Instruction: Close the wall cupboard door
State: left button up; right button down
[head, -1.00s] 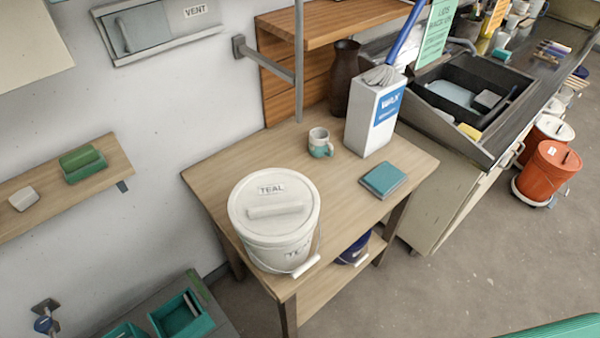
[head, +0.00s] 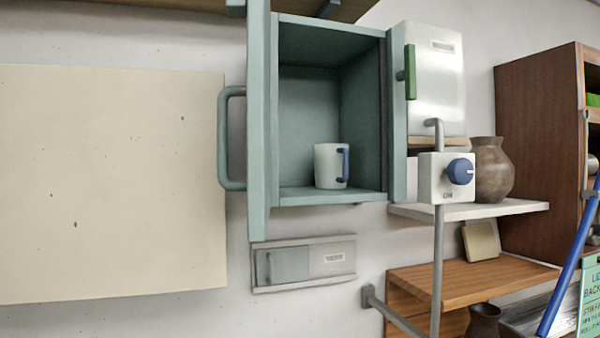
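The teal wall cupboard (head: 310,120) hangs at the upper middle of the head view and stands open. Its door (head: 259,130) is at the left side, swung out toward me and seen almost edge-on. A teal bar handle (head: 225,138) sticks out to the left from the door. A white mug (head: 329,165) with a blue handle stands upright on the cupboard floor. Neither of my grippers is in view.
A green handle (head: 410,72) sits by the cupboard's right side. A white switch box (head: 446,178) with a blue knob is on a grey pole at the right. A brown jar (head: 493,170) stands on a white shelf (head: 470,210). A vent (head: 303,263) is below the cupboard.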

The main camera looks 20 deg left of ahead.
aim_at(258, 186)
jog(key=k+j, duration=0.1)
jog(key=j, duration=0.3)
jog(key=k+j+u, duration=0.1)
jog(key=j, duration=0.3)
jog(key=j+z, duration=0.1)
jog(key=j, duration=0.55)
jog(key=k, duration=0.05)
